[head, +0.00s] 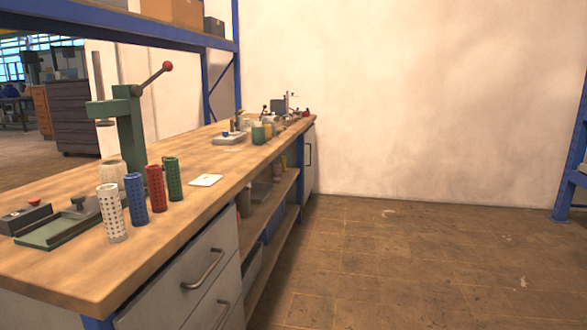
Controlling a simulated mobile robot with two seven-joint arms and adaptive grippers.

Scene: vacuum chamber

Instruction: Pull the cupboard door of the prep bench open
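The prep bench (235,177) has a wooden top and runs from the near left to the wall at the back. At its far end, under the top, is a pale grey cupboard door (313,172) with a dark upright handle (308,153). I see the door at a steep angle, and it looks closed. Neither of my grippers is in view.
Grey drawers with a bar handle (204,270) are at the bench's near end, with open shelves (272,230) beyond. Perforated cylinders and a green lever press (131,130) stand on top. The floor (400,260) to the right is clear. A blue rack (573,170) stands far right.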

